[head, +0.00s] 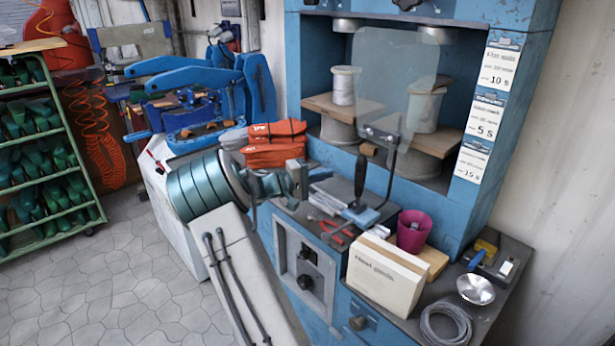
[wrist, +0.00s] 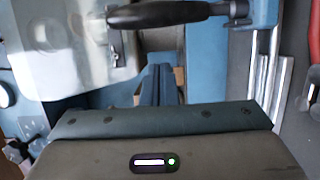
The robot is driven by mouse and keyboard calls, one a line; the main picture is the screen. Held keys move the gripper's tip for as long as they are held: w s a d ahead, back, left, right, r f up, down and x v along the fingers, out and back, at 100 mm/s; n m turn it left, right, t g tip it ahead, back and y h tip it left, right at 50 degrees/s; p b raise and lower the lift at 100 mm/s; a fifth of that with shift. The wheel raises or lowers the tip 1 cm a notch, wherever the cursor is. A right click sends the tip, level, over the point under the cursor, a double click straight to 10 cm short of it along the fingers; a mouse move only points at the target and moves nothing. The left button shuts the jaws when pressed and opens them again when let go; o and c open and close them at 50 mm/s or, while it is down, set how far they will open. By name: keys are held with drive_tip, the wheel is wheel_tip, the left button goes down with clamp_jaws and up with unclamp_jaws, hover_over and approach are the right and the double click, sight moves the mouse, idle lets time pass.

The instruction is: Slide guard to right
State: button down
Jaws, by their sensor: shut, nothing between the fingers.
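The guard is a clear, rounded panel (head: 385,80) in the head view, hanging in front of the left and middle part of the blue machine's opening. A dark metal bracket (head: 380,135) is at its lower edge. In the wrist view the clear panel (wrist: 75,50) fills the upper left. A black handle (head: 360,176) stands below the panel in the head view; a black handle (wrist: 165,14) crosses the top of the wrist view. My gripper (head: 299,178) is shut and empty, left of the handle and apart from it. Its closed fingers (wrist: 162,86) show in the wrist view.
Orange-red bundles (head: 272,145) lie behind my gripper. A cream box (head: 385,278), magenta cup (head: 412,230) and metal bowl (head: 476,289) crowd the bench at right. A rack (head: 45,150) is far left; the floor between is clear.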

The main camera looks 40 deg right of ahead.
sight(359, 183)
drive_tip(key=s+d, duration=0.1)
drive_tip(key=s, duration=0.1)
drive_tip(key=s+d, duration=0.1)
drive_tip(key=d, duration=0.1)
drive_tip(key=shift+s+d+p, duration=0.2)
drive_tip(key=shift+s+p, duration=0.1)
drive_tip(key=shift+s, duration=0.05)
